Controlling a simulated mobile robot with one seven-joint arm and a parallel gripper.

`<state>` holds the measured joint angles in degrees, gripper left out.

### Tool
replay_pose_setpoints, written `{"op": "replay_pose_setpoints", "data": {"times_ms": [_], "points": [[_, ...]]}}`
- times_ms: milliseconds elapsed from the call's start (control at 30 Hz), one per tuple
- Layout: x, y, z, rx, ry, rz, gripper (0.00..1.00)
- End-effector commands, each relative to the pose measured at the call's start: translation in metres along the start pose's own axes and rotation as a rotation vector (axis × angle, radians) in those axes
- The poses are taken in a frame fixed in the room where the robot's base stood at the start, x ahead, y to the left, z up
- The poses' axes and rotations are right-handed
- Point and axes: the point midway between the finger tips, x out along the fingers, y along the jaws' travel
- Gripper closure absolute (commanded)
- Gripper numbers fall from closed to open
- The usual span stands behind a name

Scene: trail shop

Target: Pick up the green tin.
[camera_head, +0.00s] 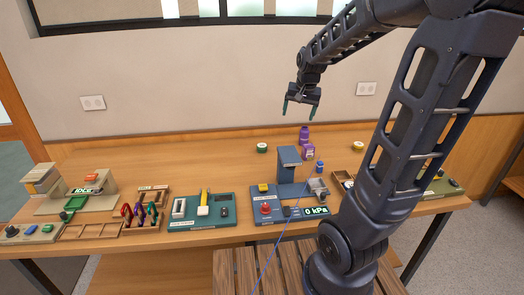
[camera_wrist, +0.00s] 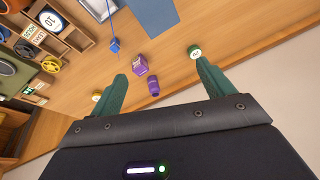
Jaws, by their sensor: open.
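The green tin (camera_head: 262,147) is a small, low round tin near the back of the wooden table, left of the purple things. In the wrist view the green tin (camera_wrist: 194,51) shows a pale label on top and sits just beyond the tip of the right-hand finger. My gripper (camera_head: 299,112) hangs in the air above the back of the table, to the right of the tin, fingers pointing down. In the wrist view my gripper (camera_wrist: 162,72) has its two green fingers wide apart, with nothing held between them.
A purple bottle (camera_head: 304,134) and purple box (camera_head: 308,151) stand right of the tin. A yellow tin (camera_head: 358,145) is further right. A blue-grey stand (camera_head: 289,160) is in front. A green tray (camera_head: 201,225) lies near the front edge. Table left of the green tin is clear.

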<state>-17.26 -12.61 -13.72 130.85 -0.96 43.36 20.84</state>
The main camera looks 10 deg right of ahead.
Motion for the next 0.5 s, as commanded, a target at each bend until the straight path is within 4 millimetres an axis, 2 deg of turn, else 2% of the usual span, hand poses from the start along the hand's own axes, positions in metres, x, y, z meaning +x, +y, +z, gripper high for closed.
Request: {"op": "replay_pose_setpoints", "data": {"times_ms": [200,500], "points": [[0.046,-0.024,-0.037,0.066,-0.011,0.033,0.19],[0.114,-0.058,-0.079,0.146,0.003,0.093,0.19]]}}
